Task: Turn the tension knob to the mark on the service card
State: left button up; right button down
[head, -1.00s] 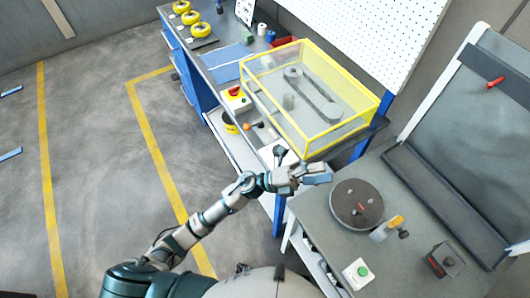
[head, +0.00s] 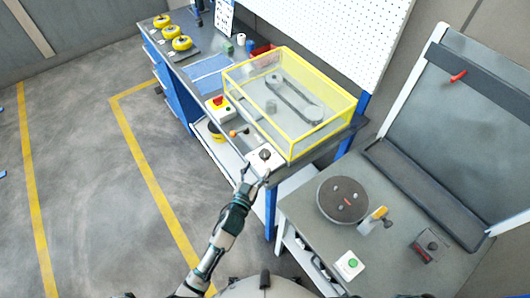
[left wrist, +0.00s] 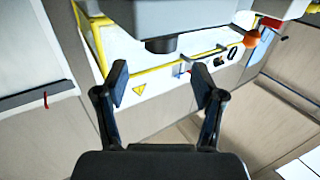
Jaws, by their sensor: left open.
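A black knob (head: 265,154) sits on a small pale box at the front edge of the workbench. My left gripper (head: 257,172) is right in front of this box. In the left wrist view, the left gripper (left wrist: 160,77) is open, with its two fingers apart and nothing between them. The dark knob (left wrist: 160,45) juts from the grey box just beyond the gap between the fingertips, seemingly apart from them. A white printed sheet (head: 225,18), perhaps the service card, stands at the back of the bench; its marks are too small to read. My right gripper is out of view.
A yellow-edged clear guard (head: 289,140) covers a belt behind the knob. A red stop button (head: 218,102) and an orange ball knob (head: 233,133) are to the left. A side table with a dark round disc (head: 343,199) stands at right. The floor at left is clear.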

aim_at(263, 158)
pick_arm(q)
jog(key=x, duration=0.8)
jog(key=shift+a, duration=0.1)
jog(key=c, duration=1.2)
